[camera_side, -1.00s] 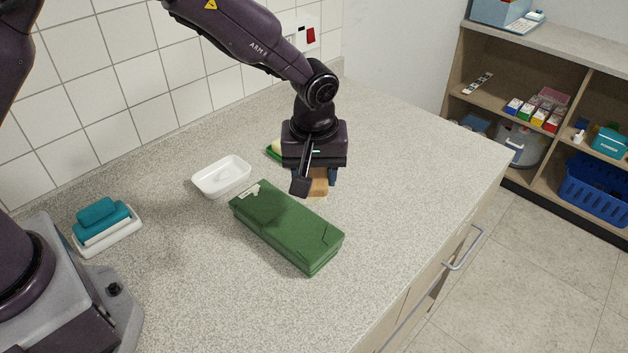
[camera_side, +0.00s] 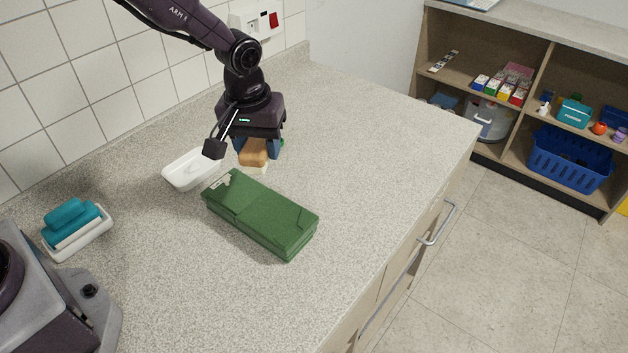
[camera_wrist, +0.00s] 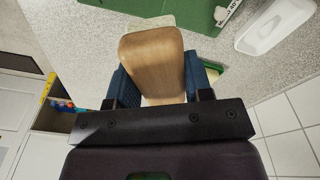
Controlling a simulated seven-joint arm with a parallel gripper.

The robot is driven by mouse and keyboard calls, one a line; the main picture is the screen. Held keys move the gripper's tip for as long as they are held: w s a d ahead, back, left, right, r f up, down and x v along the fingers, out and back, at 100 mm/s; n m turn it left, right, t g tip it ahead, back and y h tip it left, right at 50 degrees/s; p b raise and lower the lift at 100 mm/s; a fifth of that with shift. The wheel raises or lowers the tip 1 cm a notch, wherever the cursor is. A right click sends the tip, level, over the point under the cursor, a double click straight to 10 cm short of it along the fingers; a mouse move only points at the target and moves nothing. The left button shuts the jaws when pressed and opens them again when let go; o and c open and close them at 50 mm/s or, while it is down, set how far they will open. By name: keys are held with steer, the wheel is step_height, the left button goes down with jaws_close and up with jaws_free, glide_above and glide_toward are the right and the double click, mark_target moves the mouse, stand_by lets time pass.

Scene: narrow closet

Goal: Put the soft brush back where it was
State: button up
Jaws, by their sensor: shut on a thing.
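My gripper (camera_side: 259,150) is shut on a brush with a wooden back (camera_side: 253,157) and a pale underside, holding it over the counter behind the green case. In the wrist view the wooden back (camera_wrist: 152,58) lies between the blue finger pads. An empty white dish (camera_side: 177,181) sits on the counter just left of my gripper; it also shows at the top right of the wrist view (camera_wrist: 268,32). A teal brush (camera_side: 68,214) rests on another white dish (camera_side: 83,242) at far left. Whether the held brush touches the counter cannot be told.
A closed green case (camera_side: 262,215) lies in front of my gripper, close to the empty dish. A green item (camera_side: 282,142) is mostly hidden behind my gripper. A tiled wall (camera_side: 120,90) stands behind. The counter's right side is clear; open shelves (camera_side: 530,110) stand beyond.

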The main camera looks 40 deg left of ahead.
steer(key=shift+s+a+m, duration=0.1)
steer(key=shift+s+m, duration=0.1)
steer(key=shift+m, duration=0.8)
steer(key=m, duration=0.2)
steer(key=shift+s+f+m, duration=0.15)
steer(key=shift+f+m, duration=0.05)
steer(key=shift+m, duration=0.5)
steer(key=shift+w+d+f, duration=0.15)
steer(key=shift+w+d, duration=0.05)
steer(key=shift+w, duration=0.15)
steer(key=w+d+f, duration=0.2)
steer(key=w+f, duration=0.2)
steer(key=w, duration=0.4)
glide_above(320, 179)
steer(key=s, duration=0.1)
step_height(320, 179, down, 5)
steer(key=shift+f, duration=0.1)
steer(key=shift+w+f, duration=0.3)
steer(key=shift+f, duration=1.45)
